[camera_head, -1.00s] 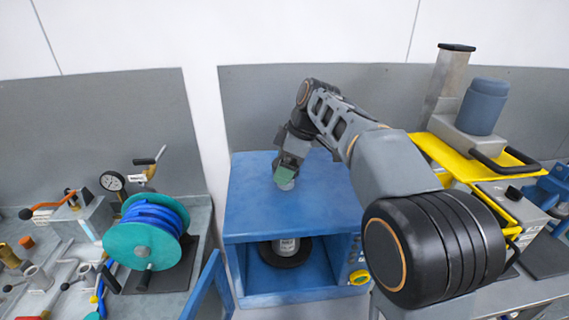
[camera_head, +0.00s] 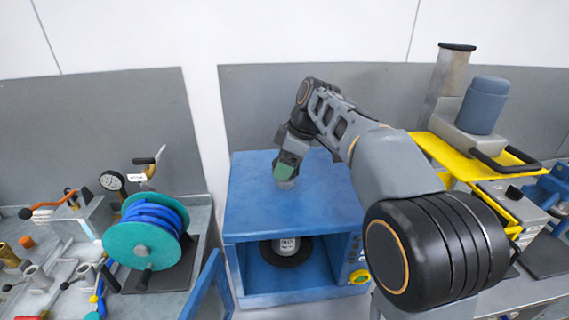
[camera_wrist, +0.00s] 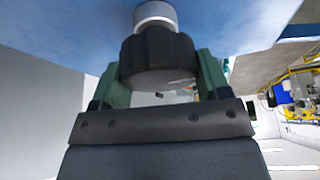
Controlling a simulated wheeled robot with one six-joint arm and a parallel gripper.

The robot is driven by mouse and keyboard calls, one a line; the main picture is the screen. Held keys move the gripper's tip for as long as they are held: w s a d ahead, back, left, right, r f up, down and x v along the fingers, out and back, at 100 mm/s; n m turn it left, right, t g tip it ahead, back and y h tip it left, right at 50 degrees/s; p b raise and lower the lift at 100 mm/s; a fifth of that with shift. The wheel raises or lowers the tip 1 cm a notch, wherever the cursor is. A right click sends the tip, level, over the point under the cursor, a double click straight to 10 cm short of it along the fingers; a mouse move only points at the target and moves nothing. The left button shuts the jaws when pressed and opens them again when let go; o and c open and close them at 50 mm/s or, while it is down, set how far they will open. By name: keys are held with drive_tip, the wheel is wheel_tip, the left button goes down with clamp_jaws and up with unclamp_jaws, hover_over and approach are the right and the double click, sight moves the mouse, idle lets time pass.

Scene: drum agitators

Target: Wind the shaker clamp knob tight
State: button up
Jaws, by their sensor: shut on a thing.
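The clamp knob (camera_wrist: 158,58) is dark and ribbed, with a pale metal collar (camera_wrist: 155,14) against the blue surface, in the wrist view. My gripper (camera_wrist: 160,75) is shut on the knob, with one green finger on each side. In the head view my gripper (camera_head: 287,170) points down at the top of the blue shaker cabinet (camera_head: 250,205). It hides the knob there, and only a pale bit of the collar shows below the fingers. A pale can (camera_head: 286,246) stands upright on a dark round base inside the cabinet, below the gripper.
The cabinet's blue door (camera_head: 205,285) stands open at the front left. A hose reel (camera_head: 145,235) with blue hose is on the left bench. A yellow-framed machine (camera_head: 450,165) stands close on the right. The rest of the cabinet top is clear.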

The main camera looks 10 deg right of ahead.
drive_tip(key=m+t+b, duration=0.1)
drive_tip(key=m, duration=0.4)
drive_tip(key=m+t+h, duration=0.1)
drive_tip(key=m, duration=0.1)
drive_tip(key=shift+m+t+b, duration=0.3)
drive_tip(key=shift+b, duration=0.1)
drive_tip(key=m+h, duration=0.1)
drive_tip(key=m, duration=0.2)
drive_tip(key=shift+m+t+h, duration=0.3)
drive_tip(key=m+h, duration=0.1)
drive_tip(key=m, duration=0.2)
drive_tip(key=shift+w+m, duration=0.1)
drive_tip(key=shift+m, duration=0.2)
drive_tip(key=m+h+p, duration=0.1)
drive_tip(key=m+h, duration=0.1)
drive_tip(key=m, duration=0.1)
drive_tip(key=shift+d+r+m, duration=0.1)
drive_tip(key=shift+d+m, duration=0.05)
drive_tip(key=shift+m, duration=0.25)
drive_tip(key=m+h, duration=0.1)
drive_tip(key=m, duration=0.2)
drive_tip(key=shift+m, duration=0.3)
drive_tip(key=m+g+h+p, duration=0.1)
drive_tip(key=m, duration=0.2)
drive_tip(key=shift+m+g+h+p, duration=0.3)
drive_tip(key=shift+m+g+p, duration=0.4)
drive_tip(key=shift+m, duration=1.4)
